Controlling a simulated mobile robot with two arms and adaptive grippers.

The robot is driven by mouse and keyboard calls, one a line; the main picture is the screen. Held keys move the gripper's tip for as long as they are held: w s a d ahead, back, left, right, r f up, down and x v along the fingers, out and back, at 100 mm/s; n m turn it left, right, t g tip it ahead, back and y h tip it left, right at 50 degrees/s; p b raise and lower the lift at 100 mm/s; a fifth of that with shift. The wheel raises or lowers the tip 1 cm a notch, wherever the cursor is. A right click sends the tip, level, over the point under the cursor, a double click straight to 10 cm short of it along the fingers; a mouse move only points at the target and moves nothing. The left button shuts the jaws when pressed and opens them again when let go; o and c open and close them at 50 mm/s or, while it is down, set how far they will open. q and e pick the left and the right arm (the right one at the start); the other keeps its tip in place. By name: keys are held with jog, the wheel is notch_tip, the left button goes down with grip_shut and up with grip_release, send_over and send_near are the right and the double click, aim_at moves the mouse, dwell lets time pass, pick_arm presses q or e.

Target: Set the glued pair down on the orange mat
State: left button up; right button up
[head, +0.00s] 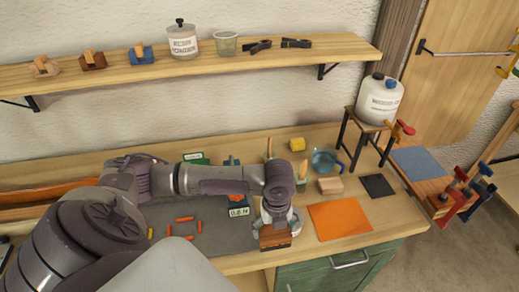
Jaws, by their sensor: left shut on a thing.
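The orange mat (341,221) lies flat and bare near the front right of the workbench. My left gripper (276,226) points down, left of the mat. It is shut on a brown wooden piece (275,239), which looks like the glued pair, near the bench's front edge. The joint between its parts is too small to make out. The piece is apart from the mat, and I cannot tell its height above the bench. My right gripper is not in view.
A pale wood block (331,186) and a black pad (377,186) lie behind the mat. A blue glass vessel (325,161) stands further back. A dark grey mat (205,236) with several orange sticks lies left of the gripper. A display reading 0.6 N (238,212) stands close behind it.

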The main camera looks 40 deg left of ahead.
pick_arm(q)
jog(key=w+d, duration=0.8)
jog(key=w, duration=0.2)
jog(key=w+d+f+b, duration=0.2)
jog(key=w+b, duration=1.3)
jog(key=w, duration=0.2)
jog(key=f+b, duration=0.1)
jog(key=f, duration=0.2)
jog(key=f+b, duration=0.2)
jog(key=f, duration=0.1)
jog(key=shift+a, duration=0.2)
jog(key=shift+f+b, duration=0.45)
jog(key=shift+f, duration=0.25)
jog(key=shift+f+b, duration=0.35)
jog(key=shift+f, duration=0.2)
jog(key=o, duration=0.7)
jog(key=shift+r, duration=0.1)
